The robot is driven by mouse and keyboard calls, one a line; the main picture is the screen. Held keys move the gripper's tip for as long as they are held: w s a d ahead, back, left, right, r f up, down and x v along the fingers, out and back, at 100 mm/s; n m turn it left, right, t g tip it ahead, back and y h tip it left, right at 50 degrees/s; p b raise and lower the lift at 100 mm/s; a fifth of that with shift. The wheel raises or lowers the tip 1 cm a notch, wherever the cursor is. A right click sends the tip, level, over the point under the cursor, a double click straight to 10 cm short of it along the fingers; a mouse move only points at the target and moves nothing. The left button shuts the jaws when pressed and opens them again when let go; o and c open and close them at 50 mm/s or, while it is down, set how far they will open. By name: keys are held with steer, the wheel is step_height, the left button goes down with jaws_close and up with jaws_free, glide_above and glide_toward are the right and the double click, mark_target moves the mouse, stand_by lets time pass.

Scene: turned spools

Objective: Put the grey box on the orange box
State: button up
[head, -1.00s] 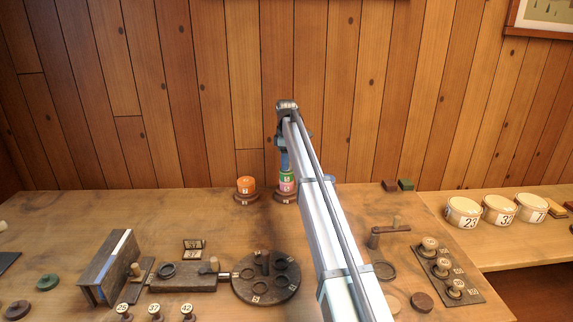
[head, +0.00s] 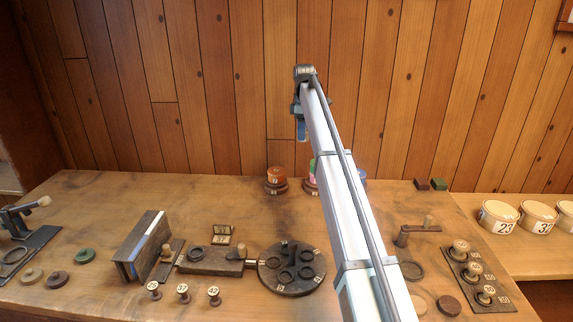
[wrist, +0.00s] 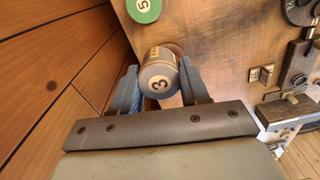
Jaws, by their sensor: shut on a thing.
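My gripper (wrist: 162,88) is shut on the grey box (wrist: 157,80), a short round drum with a "3" on its top, seen between the fingers in the wrist view. In the head view my gripper (head: 301,135) is raised at the back of the table, and the grey box cannot be made out there. The orange box (head: 275,174) sits on a dark round stand at the back, left of and below my gripper. I cannot pick it out in the wrist view.
A green box (head: 312,165) stands just right of the orange one, partly hidden by my arm; it also shows in the wrist view (wrist: 143,9). A blue thing (head: 362,173) shows behind my arm. The plank wall is close behind. A round dial (head: 292,286) lies nearer the front.

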steer(key=n, duration=0.1)
glide_above(276, 170)
steer(key=s, duration=0.1)
step_height(276, 170, down, 3)
steer(key=m, duration=0.1)
steer(key=shift+m, duration=0.3)
steer(key=shift+w+f, duration=0.2)
steer(key=shift+f, duration=2.4)
steer(key=shift+w+f, duration=0.15)
steer(key=shift+f, duration=2.4)
steer(key=shift+f, duration=0.1)
steer(key=o, duration=1)
step_height(276, 170, up, 12)
steer(key=shift+r, duration=0.15)
steer(key=shift+o, duration=0.4)
